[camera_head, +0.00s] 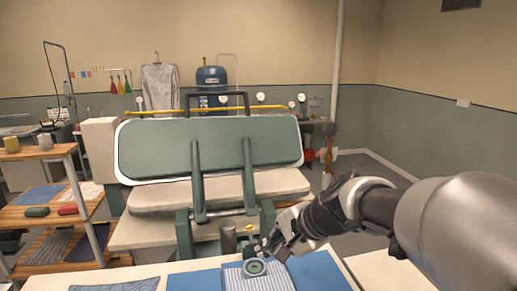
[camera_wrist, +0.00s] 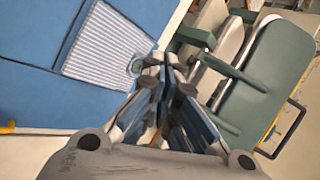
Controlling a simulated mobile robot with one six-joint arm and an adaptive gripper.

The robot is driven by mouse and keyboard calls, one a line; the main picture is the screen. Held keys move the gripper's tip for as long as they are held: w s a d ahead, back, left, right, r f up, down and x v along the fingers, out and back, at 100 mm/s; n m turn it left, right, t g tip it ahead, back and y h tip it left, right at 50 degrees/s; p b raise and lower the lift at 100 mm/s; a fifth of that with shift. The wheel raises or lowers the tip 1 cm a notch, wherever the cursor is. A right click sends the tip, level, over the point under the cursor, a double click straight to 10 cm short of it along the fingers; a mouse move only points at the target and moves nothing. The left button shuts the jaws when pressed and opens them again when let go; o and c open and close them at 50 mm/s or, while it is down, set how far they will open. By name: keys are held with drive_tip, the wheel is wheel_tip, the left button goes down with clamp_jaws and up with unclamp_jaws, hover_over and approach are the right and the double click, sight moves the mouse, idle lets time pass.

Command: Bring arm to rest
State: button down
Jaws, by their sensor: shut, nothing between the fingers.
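My gripper (camera_head: 268,248) reaches in from the right in the head view, its fingers pointing down and left over the front table. The fingers are closed together and hold nothing. In the wrist view my gripper (camera_wrist: 168,65) shows shut, its tips close to a small round grey item (camera_wrist: 137,66). That round item (camera_head: 255,267) lies at the edge of a grey-and-white striped cloth (camera_head: 258,283), on blue fabric (camera_head: 318,272). The striped cloth also shows in the wrist view (camera_wrist: 105,48). I cannot tell whether the fingertips touch the round item.
A press with a raised green lid (camera_head: 215,148) and a pale padded bed (camera_head: 160,196) stands just beyond the table. A wooden shelf (camera_head: 40,153) with cloths and spools is at the left.

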drive_tip(key=s+d+f+n+h, duration=0.1)
drive_tip(key=s+d+n+h, duration=0.1)
drive_tip(key=s, duration=0.6)
drive_tip(key=s+d+f+n+h+b, duration=0.1)
drive_tip(key=s+d+f+n+h, duration=0.1)
drive_tip(key=s+d+n, duration=0.3)
drive_tip(key=s+d+f+n+h+b, duration=0.1)
drive_tip(key=s+d+f+n+h, duration=0.1)
drive_tip(key=s, duration=1.1)
drive_tip(key=d+n, duration=0.1)
drive_tip(key=d, duration=0.1)
drive_tip(key=shift+d+f+g, duration=0.25)
drive_tip(key=shift+d+g, duration=0.05)
drive_tip(key=shift+g, duration=0.1)
